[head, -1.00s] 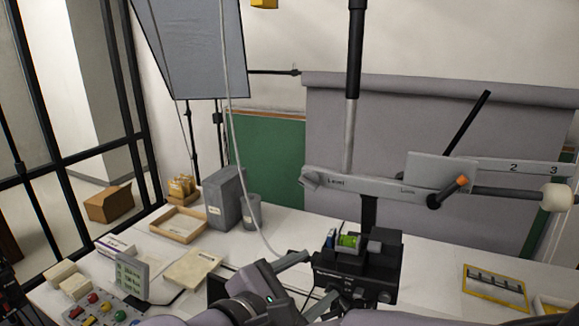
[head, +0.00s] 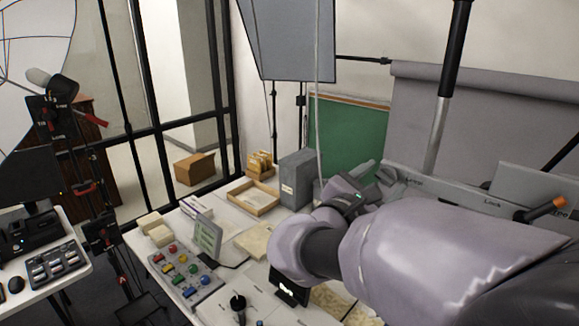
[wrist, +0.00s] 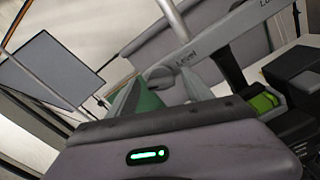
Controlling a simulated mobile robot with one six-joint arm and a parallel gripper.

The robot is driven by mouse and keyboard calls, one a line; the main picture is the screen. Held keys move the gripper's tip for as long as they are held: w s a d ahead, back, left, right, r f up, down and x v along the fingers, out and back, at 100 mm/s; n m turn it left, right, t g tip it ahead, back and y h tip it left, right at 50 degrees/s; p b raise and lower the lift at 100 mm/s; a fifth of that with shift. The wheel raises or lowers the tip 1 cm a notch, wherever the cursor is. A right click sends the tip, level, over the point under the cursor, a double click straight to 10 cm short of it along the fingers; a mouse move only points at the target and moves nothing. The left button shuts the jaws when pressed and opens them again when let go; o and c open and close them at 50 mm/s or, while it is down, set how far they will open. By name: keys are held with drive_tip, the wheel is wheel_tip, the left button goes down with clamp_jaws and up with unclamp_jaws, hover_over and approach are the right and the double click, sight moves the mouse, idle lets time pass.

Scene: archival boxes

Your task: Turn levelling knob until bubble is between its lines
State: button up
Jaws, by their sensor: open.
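The levelling knob (head: 390,176) is a grey knob at the left end of the grey bar marked "Level". It also shows in the wrist view (wrist: 160,73), just beyond my fingers. My gripper (head: 367,172) is open and empty, close to the knob on its left in the head view. In the wrist view my gripper (wrist: 160,92) has its fingers apart, below the knob in the picture; I cannot tell whether they touch it. The green bubble vial (wrist: 263,102) is at the right of the wrist view. The bubble and its lines cannot be read. My arm hides the vial in the head view.
A grey box (head: 297,178), a wooden tray (head: 253,197) and a small display (head: 207,238) stand left of my arm. A panel of coloured buttons (head: 186,272) lies at the table's front left. A hanging cable passes near my gripper.

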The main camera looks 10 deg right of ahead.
drive_tip(key=shift+w+d, duration=0.1)
drive_tip(key=shift+d, duration=0.1)
clamp_jaws()
drive_tip(key=shift+f+b, duration=0.1)
drive_tip(key=shift+b, duration=0.25)
